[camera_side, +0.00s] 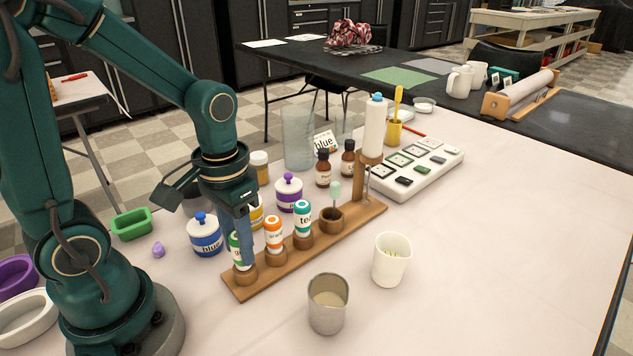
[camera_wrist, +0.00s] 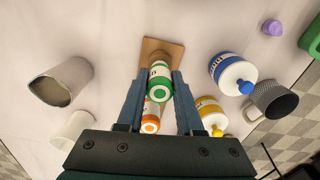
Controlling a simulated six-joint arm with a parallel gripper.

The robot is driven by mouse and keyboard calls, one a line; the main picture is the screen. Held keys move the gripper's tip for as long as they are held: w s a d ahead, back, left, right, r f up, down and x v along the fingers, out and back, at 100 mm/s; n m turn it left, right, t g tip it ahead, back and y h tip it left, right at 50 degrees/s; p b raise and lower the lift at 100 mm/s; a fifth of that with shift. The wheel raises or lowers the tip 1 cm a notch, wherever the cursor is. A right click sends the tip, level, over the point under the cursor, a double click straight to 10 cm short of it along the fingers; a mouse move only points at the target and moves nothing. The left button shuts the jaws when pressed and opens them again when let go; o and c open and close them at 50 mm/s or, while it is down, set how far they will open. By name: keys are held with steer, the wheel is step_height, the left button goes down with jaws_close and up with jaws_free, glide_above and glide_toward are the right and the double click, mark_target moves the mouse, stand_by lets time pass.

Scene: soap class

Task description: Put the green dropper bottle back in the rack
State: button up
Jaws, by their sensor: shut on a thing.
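The green dropper bottle (camera_side: 235,252) is white with a green band and stands at the near left end of the wooden rack (camera_side: 307,252). My gripper (camera_side: 246,238) points down and is shut on it. In the wrist view the bottle's green-ringed cap (camera_wrist: 160,87) sits between the two fingers. The bottle looks upright, its lower end at the end cup (camera_side: 245,277); a finger partly hides it, and I cannot tell how deep it sits. An orange bottle (camera_side: 273,238) and a teal bottle (camera_side: 303,222) stand in neighbouring cups.
A blue-lidded jar (camera_side: 205,236), a yellow jar (camera_side: 256,213) and a purple-lidded jar (camera_side: 289,195) stand behind the rack. A metal cup (camera_side: 328,305) and a white cup (camera_side: 390,262) stand in front. The table's right front is clear.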

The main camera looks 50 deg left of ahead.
steer(key=o, duration=0.7)
steer(key=shift+c, duration=0.2)
steer(key=o, duration=0.4)
steer(key=shift+r, duration=4)
